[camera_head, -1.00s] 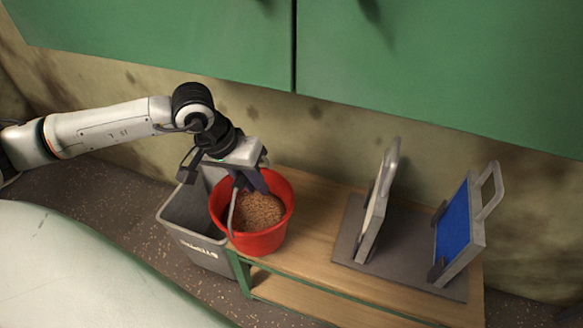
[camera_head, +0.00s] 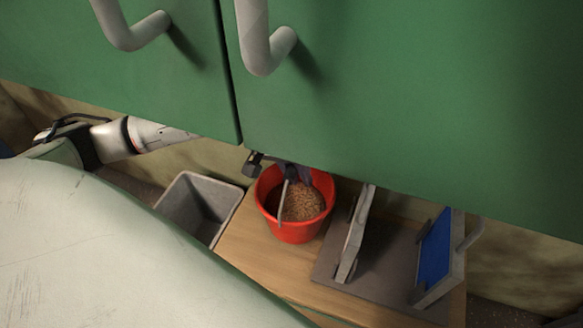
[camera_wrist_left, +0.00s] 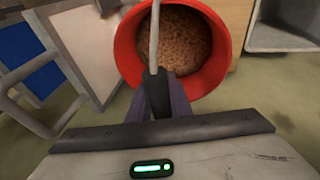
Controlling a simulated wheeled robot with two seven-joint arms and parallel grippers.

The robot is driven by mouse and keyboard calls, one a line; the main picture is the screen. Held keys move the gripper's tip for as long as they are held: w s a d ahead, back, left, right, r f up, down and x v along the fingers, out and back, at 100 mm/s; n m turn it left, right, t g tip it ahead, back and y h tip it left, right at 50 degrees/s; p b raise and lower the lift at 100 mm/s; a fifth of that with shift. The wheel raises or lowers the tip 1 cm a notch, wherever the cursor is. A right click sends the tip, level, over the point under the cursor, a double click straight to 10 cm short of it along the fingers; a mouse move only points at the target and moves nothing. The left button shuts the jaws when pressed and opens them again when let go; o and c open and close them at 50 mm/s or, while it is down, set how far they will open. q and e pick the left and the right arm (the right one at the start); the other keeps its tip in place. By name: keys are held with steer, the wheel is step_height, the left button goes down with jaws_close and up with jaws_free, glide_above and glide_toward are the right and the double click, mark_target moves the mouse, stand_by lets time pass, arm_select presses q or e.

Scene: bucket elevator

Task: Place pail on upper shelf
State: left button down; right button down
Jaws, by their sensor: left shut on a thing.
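The red pail (camera_head: 291,231), filled with brown grain, is at the left part of the wooden shelf unit. My left gripper (camera_head: 290,174) is shut on the pail's handle, which stands up above the rim. In the left wrist view the gripper's fingers (camera_wrist_left: 160,97) close on the grey handle (camera_wrist_left: 154,45), with the red pail (camera_wrist_left: 222,70) just beyond them. I cannot tell whether the pail's base touches the wooden top (camera_head: 250,245). My right gripper is not in view.
A green cabinet (camera_head: 400,110) with grey handles (camera_head: 263,50) overhangs the shelf unit. A grey bin (camera_head: 196,208) stands to the left of it. On the right, a grey mat (camera_head: 385,285) carries a pale upright panel (camera_head: 352,240) and a blue one (camera_head: 434,250).

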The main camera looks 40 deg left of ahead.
arm_select(q)
steer(key=b+x, duration=0.2)
steer(key=x, duration=0.1)
steer(key=shift+s+f, duration=0.1)
steer(key=shift+f, duration=0.15)
steer(key=c, duration=1.6)
jaws_free()
steer(key=shift+s+a+f, duration=0.1)
steer(key=shift+s+f, duration=0.05)
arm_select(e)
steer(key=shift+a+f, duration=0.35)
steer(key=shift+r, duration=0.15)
